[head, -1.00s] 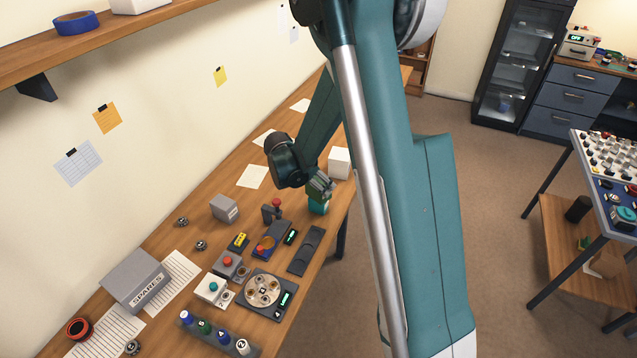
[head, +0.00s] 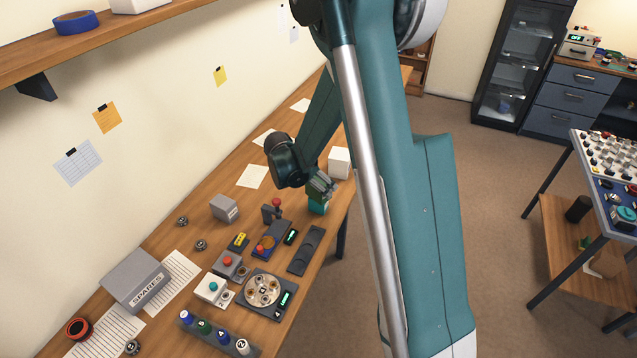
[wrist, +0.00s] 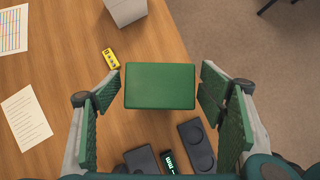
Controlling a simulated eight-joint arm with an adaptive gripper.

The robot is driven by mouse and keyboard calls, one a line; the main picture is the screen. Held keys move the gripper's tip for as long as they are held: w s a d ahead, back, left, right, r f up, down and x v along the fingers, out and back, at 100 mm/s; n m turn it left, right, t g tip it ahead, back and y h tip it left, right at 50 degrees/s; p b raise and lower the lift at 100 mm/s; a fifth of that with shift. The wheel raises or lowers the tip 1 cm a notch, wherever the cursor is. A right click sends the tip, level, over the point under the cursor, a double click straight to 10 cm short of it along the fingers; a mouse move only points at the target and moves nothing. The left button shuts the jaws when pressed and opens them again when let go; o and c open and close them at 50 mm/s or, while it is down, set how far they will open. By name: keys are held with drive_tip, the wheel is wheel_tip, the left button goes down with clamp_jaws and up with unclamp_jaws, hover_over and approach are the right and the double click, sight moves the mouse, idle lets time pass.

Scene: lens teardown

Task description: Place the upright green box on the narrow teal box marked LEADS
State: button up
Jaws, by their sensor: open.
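The green box (wrist: 160,86) shows from above in the wrist view as a plain dark green rectangle. My gripper (wrist: 160,92) is open, with one finger on each side of the box and a visible gap to both. In the head view my gripper (head: 320,187) is just above a teal-green block (head: 317,208) near the table's right edge. The fingers partly hide the top of this block. I cannot tell the green box apart from a teal box under it there. No LEADS marking is readable in either view.
A white box (head: 339,162) stands behind my gripper, also in the wrist view (wrist: 126,10). A small yellow item (wrist: 111,58) lies near the green box. A dark tray with round recesses (head: 305,250) lies in front. Several devices and a SPARES box (head: 137,279) fill the nearer table.

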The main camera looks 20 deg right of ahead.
drive_tip(key=v, duration=1.2)
drive_tip(key=shift+r, duration=0.1)
idle(0.6)
drive_tip(key=s+a+r+m+t+y, duration=0.2)
drive_tip(key=s+r+m+y, duration=0.1)
drive_tip(key=s+r+m, duration=1)
drive_tip(key=s+a+r+m+t+y, duration=0.1)
drive_tip(key=s+m, duration=0.3)
drive_tip(key=s, duration=0.6)
drive_tip(key=s+a+r+m+t+y, duration=0.1)
drive_tip(key=s+m, duration=0.4)
drive_tip(key=s, duration=0.5)
drive_tip(key=shift+a+r+m+t+y, duration=0.3)
drive_tip(key=shift+a+r+y, duration=0.2)
drive_tip(key=shift+a+r, duration=0.05)
